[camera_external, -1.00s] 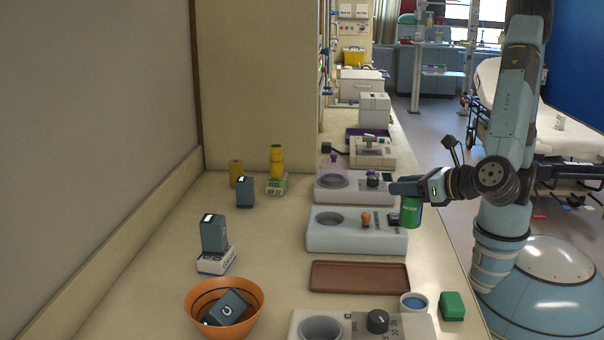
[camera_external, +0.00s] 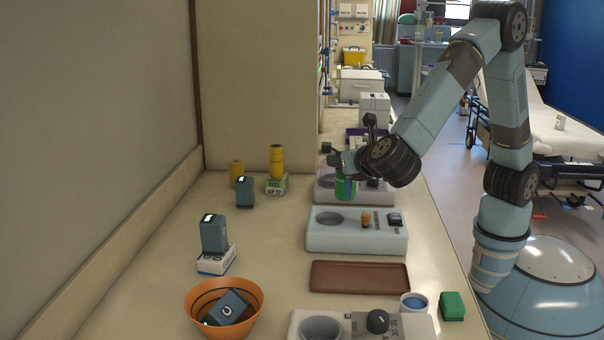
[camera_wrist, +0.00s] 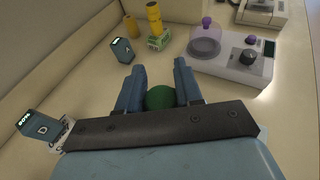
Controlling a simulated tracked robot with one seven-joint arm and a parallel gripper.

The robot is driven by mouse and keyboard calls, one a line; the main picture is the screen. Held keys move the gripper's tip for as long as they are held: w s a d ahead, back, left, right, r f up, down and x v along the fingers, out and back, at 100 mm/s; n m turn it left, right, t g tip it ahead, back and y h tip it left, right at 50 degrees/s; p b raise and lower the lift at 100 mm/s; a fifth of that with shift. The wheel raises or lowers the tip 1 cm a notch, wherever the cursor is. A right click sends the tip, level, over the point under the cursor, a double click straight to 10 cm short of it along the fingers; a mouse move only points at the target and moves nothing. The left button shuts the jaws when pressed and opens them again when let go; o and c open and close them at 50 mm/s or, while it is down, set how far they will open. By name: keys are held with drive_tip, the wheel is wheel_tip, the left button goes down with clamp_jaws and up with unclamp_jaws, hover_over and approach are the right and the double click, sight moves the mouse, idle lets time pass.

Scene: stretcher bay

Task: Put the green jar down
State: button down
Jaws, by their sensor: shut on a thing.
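The green jar (camera_external: 346,188) is held upright by my gripper (camera_external: 343,168) in the external view. It appears in front of the far grey device with the round well, and seems to be in the air. In the wrist view the round green top of the jar (camera_wrist: 160,97) sits between the two blue fingers of my gripper (camera_wrist: 158,88), which are shut on it. The jar's underside and its exact height above the counter cannot be told.
A grey device (camera_external: 340,238) and a brown tray (camera_external: 360,277) stand nearer. Yellow cylinders (camera_external: 277,160), dark blue boxes (camera_external: 213,233) and an orange bowl (camera_external: 256,300) stand left. The far device (camera_wrist: 232,58) has a purple-knobbed lid.

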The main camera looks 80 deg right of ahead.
drive_tip(key=w+d+m+g+h, duration=0.1)
drive_tip(key=w+d+m+g, duration=0.1)
drive_tip(key=w+d, duration=0.3)
drive_tip(key=shift+w+a+f, duration=0.6)
drive_tip(key=shift+w+f, duration=1.6)
drive_tip(key=shift+w, duration=0.2)
drive_tip(key=shift+w+a+f, duration=0.65)
drive_tip(key=shift+w+f, duration=1.5)
drive_tip(key=shift+w, duration=0.2)
drive_tip(key=shift+w+a+f, duration=0.6)
drive_tip(key=shift+w+f, duration=1.6)
drive_tip(key=shift+w, duration=0.2)
drive_tip(key=c, duration=0.7)
unclamp_jaws()
drive_tip(key=shift+f, duration=0.1)
drive_tip(key=shift+c, duration=0.2)
drive_tip(key=v, duration=1.2)
